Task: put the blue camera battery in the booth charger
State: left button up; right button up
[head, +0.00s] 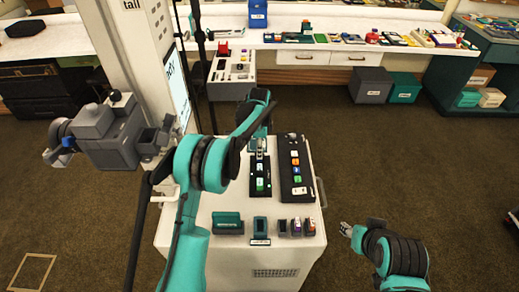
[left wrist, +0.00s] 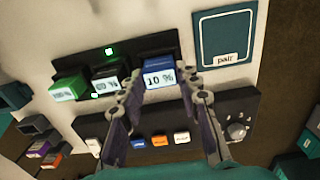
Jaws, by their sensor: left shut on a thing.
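The blue camera battery (left wrist: 158,78), labelled 10 %, is between the fingers of my left gripper (left wrist: 162,90), which is shut on it. It is at the far-end bay of the black booth charger (head: 261,190); I cannot tell how deep it sits. A green battery (left wrist: 68,88) and a white-faced battery (left wrist: 108,82) are in the charger's other bays. A green light (left wrist: 109,50) shows above the white-faced one. In the head view my left gripper (head: 260,142) covers the charger's far end. My right gripper (head: 346,229) is away from the cart, at its right; its opening is unclear.
A black panel (head: 297,168) with coloured switches and a knob (left wrist: 236,132) lies right beside the charger. A teal mat marked pair (left wrist: 228,50) is near its far end. Small holders (head: 228,223) line the cart's (head: 200,250) near side. A grey camera (head: 105,132) stands left.

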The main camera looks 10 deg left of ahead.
pick_arm(q)
jog(key=shift+f, duration=0.1)
dwell(0.3)
jog(key=shift+f+b, duration=0.3)
jog(key=shift+f, duration=0.1)
jog(key=o, duration=1.3)
jog(key=shift+c, duration=0.2)
jog(key=shift+r, duration=0.1)
jog(key=shift+r+p, duration=2.3)
jog(key=shift+r, duration=1.15)
